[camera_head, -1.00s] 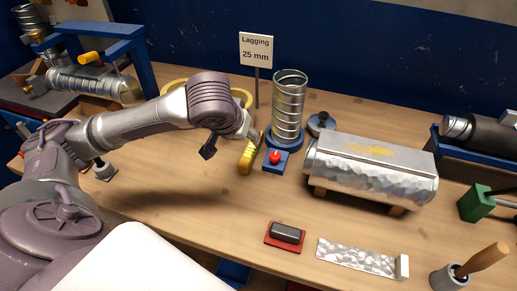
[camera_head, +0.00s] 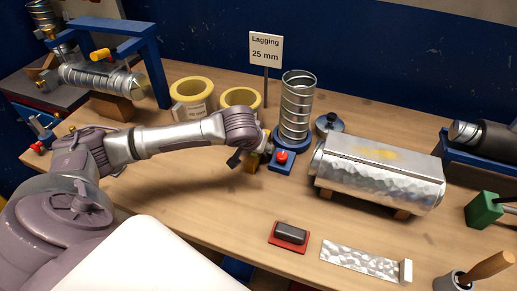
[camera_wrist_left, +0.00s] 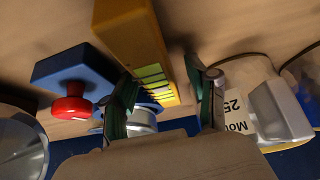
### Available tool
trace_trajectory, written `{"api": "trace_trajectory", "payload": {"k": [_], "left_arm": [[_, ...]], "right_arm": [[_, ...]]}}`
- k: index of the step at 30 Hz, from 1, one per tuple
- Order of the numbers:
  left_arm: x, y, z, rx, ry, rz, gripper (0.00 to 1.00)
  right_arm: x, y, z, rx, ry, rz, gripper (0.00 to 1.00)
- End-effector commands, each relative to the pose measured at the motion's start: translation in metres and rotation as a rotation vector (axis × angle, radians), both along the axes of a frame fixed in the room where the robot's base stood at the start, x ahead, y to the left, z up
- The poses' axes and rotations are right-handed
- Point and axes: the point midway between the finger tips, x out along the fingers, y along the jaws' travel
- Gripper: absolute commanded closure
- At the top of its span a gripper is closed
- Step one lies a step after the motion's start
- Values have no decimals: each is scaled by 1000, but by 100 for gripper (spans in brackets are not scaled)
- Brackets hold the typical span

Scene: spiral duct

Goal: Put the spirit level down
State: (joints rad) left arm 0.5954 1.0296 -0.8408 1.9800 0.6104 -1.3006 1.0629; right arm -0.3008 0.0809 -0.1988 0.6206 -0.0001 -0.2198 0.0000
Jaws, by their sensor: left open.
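The spirit level, a yellow bar, shows in the head view (camera_head: 251,164) as a small patch just below my left gripper (camera_head: 257,153), left of the blue button box. In the left wrist view the yellow level (camera_wrist_left: 136,38) has a yellow-green vial strip on its side. There my left gripper (camera_wrist_left: 161,72) is open, with a dark green finger on each side of the level's near end. Most of the level is hidden behind the gripper in the head view. Whether either finger touches it I cannot tell. My right gripper is not in view.
A blue box with a red button (camera_head: 281,158) stands close beside the level. Behind it is an upright spiral duct (camera_head: 297,105). Yellow rings (camera_head: 192,91) stand behind my arm. A foil-clad duct (camera_head: 378,172) lies to the right. The front left of the table is clear.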

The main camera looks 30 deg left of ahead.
Motion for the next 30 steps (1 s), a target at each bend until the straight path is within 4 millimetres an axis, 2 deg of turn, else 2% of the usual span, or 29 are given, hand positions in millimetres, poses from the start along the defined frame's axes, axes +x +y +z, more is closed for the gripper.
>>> {"api": "trace_trajectory", "payload": {"k": [7,17,26,30], "left_arm": [[1,0,-1,0,-1,0,43],[1,0,-1,0,-1,0,98],[1,0,1,0,-3,1,100],[2,1,13,0,-6,2,100]], "right_arm": [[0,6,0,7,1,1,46],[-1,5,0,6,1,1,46],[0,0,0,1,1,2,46],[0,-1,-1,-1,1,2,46]]}}
